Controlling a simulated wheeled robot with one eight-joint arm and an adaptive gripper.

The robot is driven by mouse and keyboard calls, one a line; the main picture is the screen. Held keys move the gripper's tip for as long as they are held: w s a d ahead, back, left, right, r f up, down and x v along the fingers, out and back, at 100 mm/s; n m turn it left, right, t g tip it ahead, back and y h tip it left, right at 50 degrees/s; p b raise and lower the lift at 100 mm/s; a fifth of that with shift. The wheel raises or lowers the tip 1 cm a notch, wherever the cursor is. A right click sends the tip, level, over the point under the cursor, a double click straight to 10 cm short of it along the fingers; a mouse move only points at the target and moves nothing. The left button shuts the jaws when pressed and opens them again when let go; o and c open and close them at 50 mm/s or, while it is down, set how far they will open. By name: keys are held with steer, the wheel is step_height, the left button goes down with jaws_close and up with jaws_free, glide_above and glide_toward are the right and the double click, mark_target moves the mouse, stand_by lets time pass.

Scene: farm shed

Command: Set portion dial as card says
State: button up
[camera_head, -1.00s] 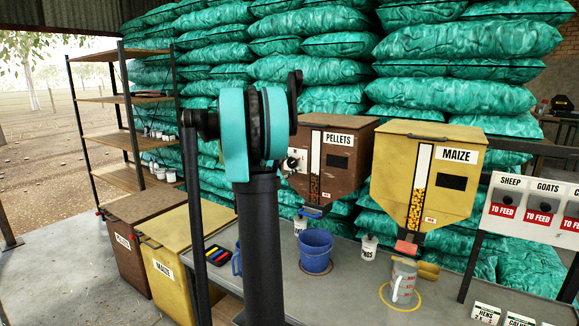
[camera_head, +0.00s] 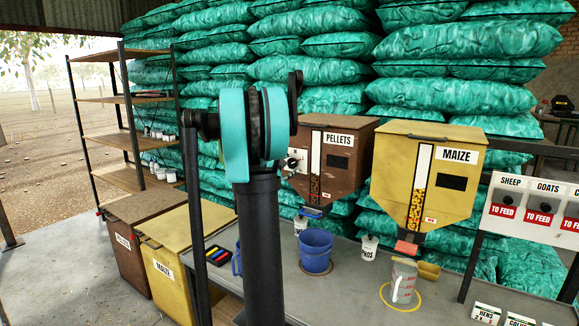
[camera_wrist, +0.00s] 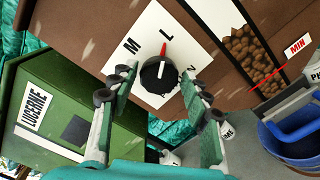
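The portion dial (camera_wrist: 158,75) is a round dark knob on a white plate on the brown PELLETS hopper (camera_head: 328,190). A letter M is left of the knob, a red mark is above it, and another character at lower right is partly covered by a finger. My gripper (camera_wrist: 157,82) is open, with one finger on each side of the knob; whether they touch it I cannot tell. In the head view my arm hides most of the gripper. Small cards (camera_head: 487,313) stand at the front right, one reading HENS; their smaller print is unclear.
A blue bucket (camera_head: 316,252) stands below the PELLETS hopper. A clear jug (camera_head: 403,280) stands in a yellow ring below the yellow MAIZE hopper (camera_head: 398,160). A green LUCERNE bin (camera_wrist: 60,110) is left in the wrist view. A TO FEED board (camera_head: 535,208) is at right.

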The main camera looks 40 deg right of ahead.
steer(key=shift+o, duration=0.5)
steer(key=shift+a, duration=0.2)
steer(key=v, duration=1.1)
steer(key=shift+s+a, duration=0.15)
steer(key=shift+a, duration=0.1)
steer(key=shift+f, duration=0.1)
